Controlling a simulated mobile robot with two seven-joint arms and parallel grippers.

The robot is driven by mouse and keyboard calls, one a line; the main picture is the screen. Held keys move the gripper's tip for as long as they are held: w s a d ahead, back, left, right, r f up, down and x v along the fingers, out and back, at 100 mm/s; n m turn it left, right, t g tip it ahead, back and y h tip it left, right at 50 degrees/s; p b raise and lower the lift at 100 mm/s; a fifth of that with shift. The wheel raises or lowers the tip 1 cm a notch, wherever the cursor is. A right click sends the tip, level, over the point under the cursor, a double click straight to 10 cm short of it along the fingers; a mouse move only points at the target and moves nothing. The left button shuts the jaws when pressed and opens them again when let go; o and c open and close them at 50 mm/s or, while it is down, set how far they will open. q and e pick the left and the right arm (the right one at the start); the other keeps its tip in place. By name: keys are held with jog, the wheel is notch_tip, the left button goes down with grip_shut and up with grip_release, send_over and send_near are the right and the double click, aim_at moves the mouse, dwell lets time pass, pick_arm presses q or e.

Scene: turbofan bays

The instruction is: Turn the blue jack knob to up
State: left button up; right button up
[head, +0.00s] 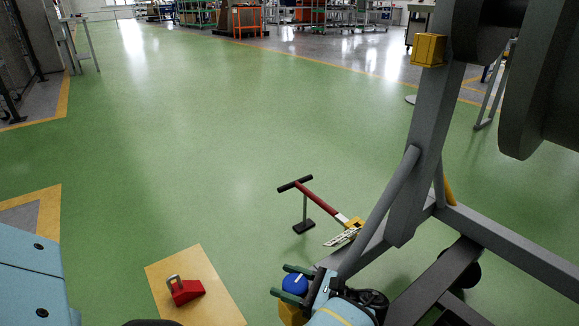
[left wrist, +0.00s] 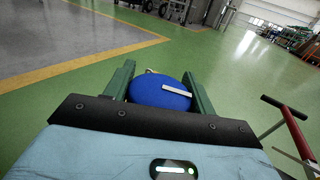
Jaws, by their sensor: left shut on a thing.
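The blue jack knob (head: 294,283) is a round blue disc at the foot of the grey stand, at the lower middle of the head view. In the left wrist view the knob (left wrist: 150,95) carries a white pointer bar lying nearly sideways, tilted slightly down to the right. My left gripper (head: 281,280) has its two green fingers on either side of the knob and is shut on it. The fingers also flank the knob in the left wrist view (left wrist: 157,70). A yellow part (head: 290,313) shows beneath the knob, mostly hidden by the gripper. My right gripper is not in view.
The grey stand (head: 425,150) fills the right side. A red tow bar (head: 320,203) with a black handle lies left of it. A red padlock-shaped object (head: 186,291) rests on a tan floor panel (head: 165,268). Green floor (head: 200,150) is clear beyond.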

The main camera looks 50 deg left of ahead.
pick_arm(q)
jog(key=shift+n+g+h, duration=0.3)
jog(key=shift+n+g, duration=0.1)
jog(key=shift+g, duration=0.2)
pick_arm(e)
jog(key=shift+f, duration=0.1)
pick_arm(q)
jog(key=shift+s, duration=0.1)
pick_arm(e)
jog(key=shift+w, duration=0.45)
pick_arm(q)
jog(key=o, duration=1)
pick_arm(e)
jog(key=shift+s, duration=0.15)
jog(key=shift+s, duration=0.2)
